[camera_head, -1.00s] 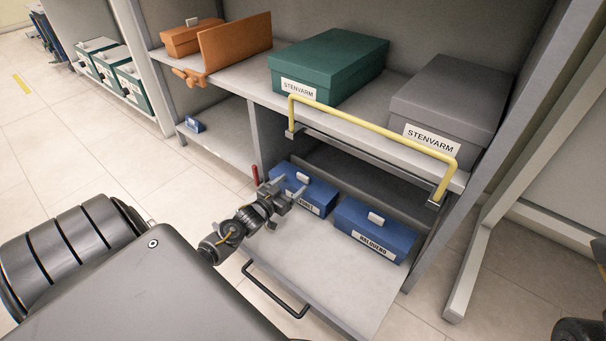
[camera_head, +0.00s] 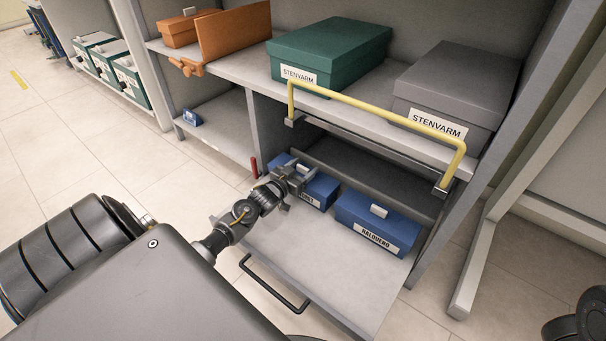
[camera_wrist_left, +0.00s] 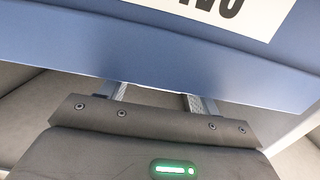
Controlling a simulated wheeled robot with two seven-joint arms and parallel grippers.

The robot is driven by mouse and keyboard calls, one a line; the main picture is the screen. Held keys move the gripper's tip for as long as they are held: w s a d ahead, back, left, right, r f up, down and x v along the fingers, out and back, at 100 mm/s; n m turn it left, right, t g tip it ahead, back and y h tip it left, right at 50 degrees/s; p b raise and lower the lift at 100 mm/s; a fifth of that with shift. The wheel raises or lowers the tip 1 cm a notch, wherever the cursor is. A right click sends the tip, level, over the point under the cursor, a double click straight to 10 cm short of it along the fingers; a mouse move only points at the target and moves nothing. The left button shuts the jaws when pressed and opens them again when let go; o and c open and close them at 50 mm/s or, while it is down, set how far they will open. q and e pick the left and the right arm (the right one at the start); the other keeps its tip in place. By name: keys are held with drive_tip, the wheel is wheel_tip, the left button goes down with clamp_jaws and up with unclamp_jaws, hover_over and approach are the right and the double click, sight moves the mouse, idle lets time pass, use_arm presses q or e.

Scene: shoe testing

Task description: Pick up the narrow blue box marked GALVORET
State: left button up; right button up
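Two blue boxes with pale lid handles sit on the lower pull-out shelf (camera_head: 330,275). The left blue box (camera_head: 321,188) is partly hidden by my left gripper, and its label is only partly legible. The right blue box (camera_head: 376,222) carries a longer label that is hard to read. My left gripper (camera_head: 293,178) is over the left box, its fingers apart near the lid handle. The wrist view shows a blue box face (camera_wrist_left: 150,50) with part of a label close up, hiding the fingertips, so contact cannot be told. My right gripper is out of view.
A yellow rail (camera_head: 375,122) and the upper shelf with a green box (camera_head: 330,52) and a grey box (camera_head: 458,85) overhang the back. A small blue item (camera_head: 192,118) lies on the left shelf. The pull-out's front is clear.

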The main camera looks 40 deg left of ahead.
use_arm(q)
drive_tip(key=c, duration=1.2)
clamp_jaws()
drive_tip(key=shift+r, duration=0.15)
